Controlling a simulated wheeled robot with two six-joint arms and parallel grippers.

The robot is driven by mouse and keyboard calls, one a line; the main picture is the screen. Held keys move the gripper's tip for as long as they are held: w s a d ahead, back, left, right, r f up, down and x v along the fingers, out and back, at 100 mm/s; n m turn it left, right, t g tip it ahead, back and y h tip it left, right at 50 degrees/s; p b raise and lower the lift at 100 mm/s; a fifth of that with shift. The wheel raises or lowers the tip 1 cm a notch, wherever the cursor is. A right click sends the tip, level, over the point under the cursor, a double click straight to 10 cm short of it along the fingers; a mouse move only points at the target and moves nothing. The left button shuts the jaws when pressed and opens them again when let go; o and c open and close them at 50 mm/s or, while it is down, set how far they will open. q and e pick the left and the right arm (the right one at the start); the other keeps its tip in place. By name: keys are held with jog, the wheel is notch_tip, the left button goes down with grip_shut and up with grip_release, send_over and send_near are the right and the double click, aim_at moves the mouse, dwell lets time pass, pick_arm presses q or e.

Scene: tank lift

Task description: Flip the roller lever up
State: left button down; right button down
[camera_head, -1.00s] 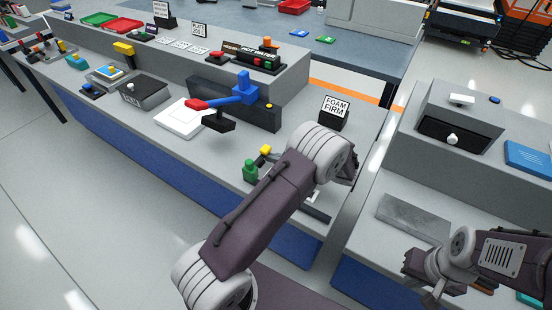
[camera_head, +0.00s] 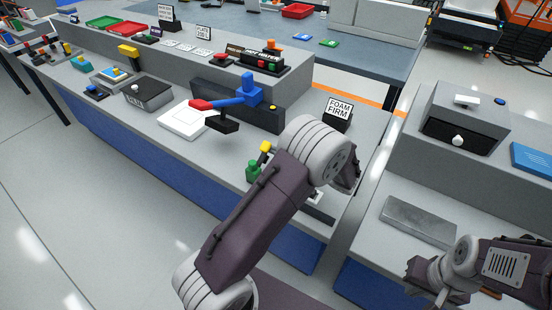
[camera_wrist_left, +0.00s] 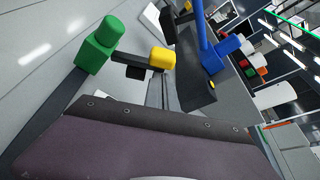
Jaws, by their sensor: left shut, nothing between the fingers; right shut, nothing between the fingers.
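A small black lever with a yellow roller end (camera_head: 265,147) stands beside a green block (camera_head: 252,171) on the grey bench, partly behind my left arm. In the left wrist view the yellow roller (camera_wrist_left: 161,59) is at the end of a short black arm that reaches out sideways from the green block (camera_wrist_left: 94,50). My right gripper (camera_head: 422,283) is shut and empty at the lower right, far from the lever.
A blue lever (camera_head: 235,99) with a red tip juts from a dark box close behind the roller, over a white pad (camera_head: 184,118). A FOAM FIRM sign (camera_head: 340,109) stands behind my left arm. A grey slab (camera_head: 418,222) lies on the right bench near my right gripper.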

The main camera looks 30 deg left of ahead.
pick_arm(q)
jog(key=shift+s+r+n+t+b, duration=0.4)
jog(key=shift+s+r+n+b, duration=0.1)
jog(key=shift+n+b, duration=0.35)
jog(key=shift+r, duration=0.35)
jog(key=shift+s+r, duration=0.2)
pick_arm(e)
jog(key=shift+s+f, duration=0.25)
jog(key=shift+f, duration=0.25)
jog(key=shift+s+f, duration=0.25)
jog(key=shift+f, duration=0.25)
